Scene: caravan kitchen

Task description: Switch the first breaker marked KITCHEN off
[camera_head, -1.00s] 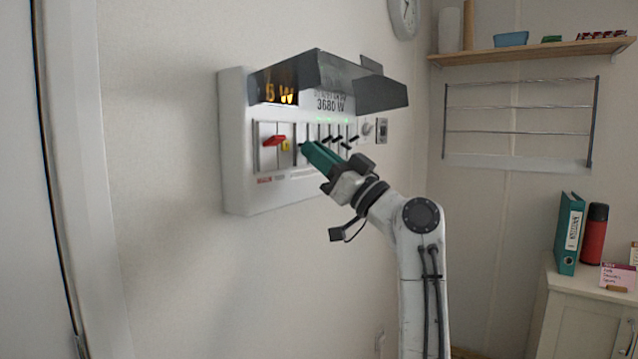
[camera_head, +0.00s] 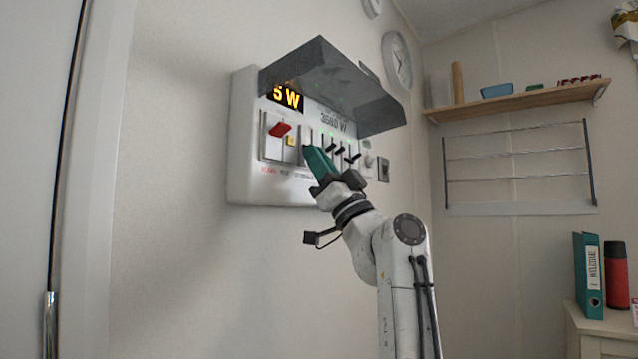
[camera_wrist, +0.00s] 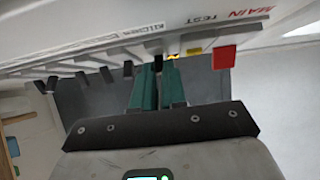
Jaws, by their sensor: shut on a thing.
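The white breaker box (camera_head: 243,140) hangs on the wall. It has a red MAIN switch (camera_head: 280,129), a yellow TEST button (camera_head: 291,141) and a row of black breaker levers (camera_head: 340,150). The red switch also shows in the wrist view (camera_wrist: 224,57), with a KITCHEN label (camera_wrist: 142,30) left of the TEST label. My gripper (camera_head: 308,150) has its green fingers at the row, beside the yellow button. In the wrist view the fingertips (camera_wrist: 157,70) close around the breaker lever (camera_wrist: 157,62) nearest the button. The fingers largely hide that lever, so its position is unclear.
A grey flip-up cover (camera_head: 335,85) juts out above the levers, close over my gripper. Other levers (camera_wrist: 105,75) stand close beside the fingers. A wooden shelf (camera_head: 515,100) and wire rack (camera_head: 520,165) are on the right wall. Free air lies below the box.

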